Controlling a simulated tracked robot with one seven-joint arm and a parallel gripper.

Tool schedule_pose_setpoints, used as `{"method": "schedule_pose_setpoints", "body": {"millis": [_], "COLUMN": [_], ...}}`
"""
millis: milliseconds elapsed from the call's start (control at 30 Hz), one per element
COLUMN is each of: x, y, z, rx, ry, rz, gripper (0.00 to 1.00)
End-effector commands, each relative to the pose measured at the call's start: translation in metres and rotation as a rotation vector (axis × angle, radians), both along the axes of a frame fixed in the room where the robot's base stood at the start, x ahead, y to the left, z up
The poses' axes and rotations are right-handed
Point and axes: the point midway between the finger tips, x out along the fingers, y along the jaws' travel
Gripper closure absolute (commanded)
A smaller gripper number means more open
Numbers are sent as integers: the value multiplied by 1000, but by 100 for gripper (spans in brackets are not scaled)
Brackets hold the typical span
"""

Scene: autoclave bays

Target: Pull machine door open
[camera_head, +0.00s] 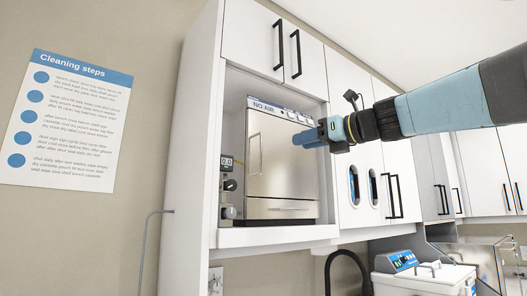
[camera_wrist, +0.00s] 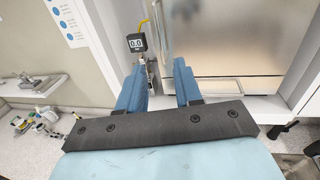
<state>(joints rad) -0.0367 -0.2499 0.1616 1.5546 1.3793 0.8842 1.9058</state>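The steel machine door (camera_head: 285,165) is the front of a box-shaped machine in a white cabinet bay, and it looks shut. Its vertical bar handle (camera_head: 255,155) is near the door's left edge. My gripper (camera_head: 305,138) is in front of the door's upper right part in the head view, to the right of the handle. In the wrist view my gripper (camera_wrist: 159,68) has its two blue fingers apart with nothing held between them. The door (camera_wrist: 225,38) fills the upper right there.
A small gauge reading 0.0 (camera_head: 228,162) is left of the door and also shows in the wrist view (camera_wrist: 137,44). White cupboards with black handles (camera_head: 280,45) are above. A white lidded device (camera_head: 425,278) is lower right. A cleaning poster (camera_head: 68,120) hangs left.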

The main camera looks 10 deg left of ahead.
Motion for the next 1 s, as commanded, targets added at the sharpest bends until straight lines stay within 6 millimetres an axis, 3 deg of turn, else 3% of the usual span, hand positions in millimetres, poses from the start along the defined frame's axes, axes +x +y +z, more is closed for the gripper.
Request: {"method": "schedule_pose_setpoints", "body": {"millis": [267,800,1000], "x": [14,58,65], "y": [24,103,117], "z": [3,3,3], "rx": [17,15,14], "ry": [14,11,9], "rz": [5,5,5], "gripper": [66,66,66]}}
